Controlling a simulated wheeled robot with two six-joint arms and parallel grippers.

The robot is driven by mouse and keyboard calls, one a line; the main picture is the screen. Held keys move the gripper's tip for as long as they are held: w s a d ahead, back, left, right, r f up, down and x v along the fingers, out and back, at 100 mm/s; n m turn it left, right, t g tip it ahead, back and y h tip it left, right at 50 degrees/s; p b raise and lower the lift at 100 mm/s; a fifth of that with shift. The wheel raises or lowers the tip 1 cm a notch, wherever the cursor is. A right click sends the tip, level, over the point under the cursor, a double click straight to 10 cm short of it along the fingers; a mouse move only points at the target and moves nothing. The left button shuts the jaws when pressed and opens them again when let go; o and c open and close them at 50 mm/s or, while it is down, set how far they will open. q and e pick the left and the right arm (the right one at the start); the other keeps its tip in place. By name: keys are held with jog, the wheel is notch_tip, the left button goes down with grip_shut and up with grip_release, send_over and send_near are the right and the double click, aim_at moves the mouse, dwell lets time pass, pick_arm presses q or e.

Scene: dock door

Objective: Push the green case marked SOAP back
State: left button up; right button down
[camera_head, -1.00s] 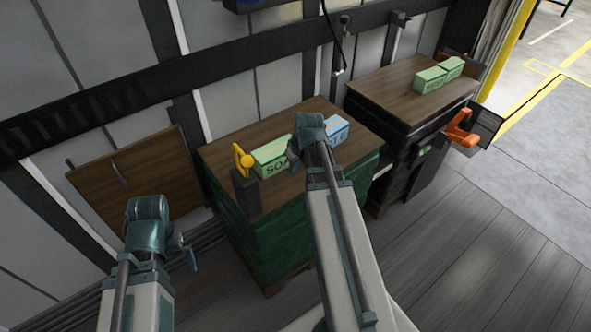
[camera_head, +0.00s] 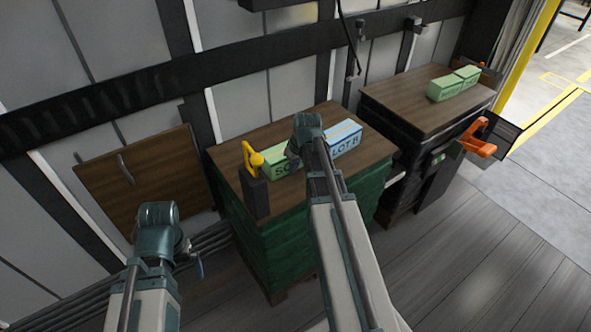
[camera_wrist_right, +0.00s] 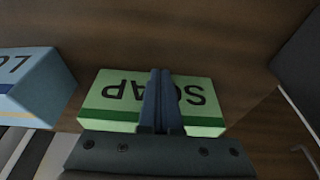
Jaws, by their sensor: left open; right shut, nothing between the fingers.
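The green SOAP case (camera_head: 273,164) sits on the brown top of the green-wrapped stack (camera_head: 325,178) in the head view, partly hidden by my right arm. It fills the middle of the right wrist view (camera_wrist_right: 110,104), its lettering upside down. My right gripper (camera_head: 292,149) is shut and empty at the case's right part. In the right wrist view its closed fingers (camera_wrist_right: 161,100) lie across the middle of the case's lettered face; I cannot tell whether they touch it. My left gripper (camera_head: 190,260) is open, low at the left, away from the stack.
A blue LOT R case (camera_head: 346,140) stands just right of the SOAP case. A dark post with a yellow knob (camera_head: 253,157) stands close at its left. Two green cases (camera_head: 446,88) sit on another stack. An orange handle (camera_head: 478,140) juts out at right.

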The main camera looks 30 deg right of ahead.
aim_at(277, 148)
jog(key=w, duration=1)
jog(key=w+a, duration=0.1)
jog(key=w, duration=0.4)
jog(key=shift+a, duration=0.1)
jog(key=shift+s, duration=0.1)
jog(key=shift+s, duration=0.1)
jog(key=shift+s, duration=0.45)
jog(key=s, duration=0.3)
jog(key=shift+s+r+p, duration=0.2)
jog(key=shift+r+p, duration=0.2)
jog(key=p+v, duration=0.8)
jog(key=v, duration=0.1)
jog(key=shift+w+r+p, duration=0.1)
jog(key=shift+p, duration=0.3)
pick_arm(q)
notch_tip(277, 148, up, 10)
jog(key=d, duration=0.1)
jog(key=shift+s+d+f, duration=0.2)
jog(key=shift+s+d, duration=0.05)
jog(key=shift+s, duration=0.1)
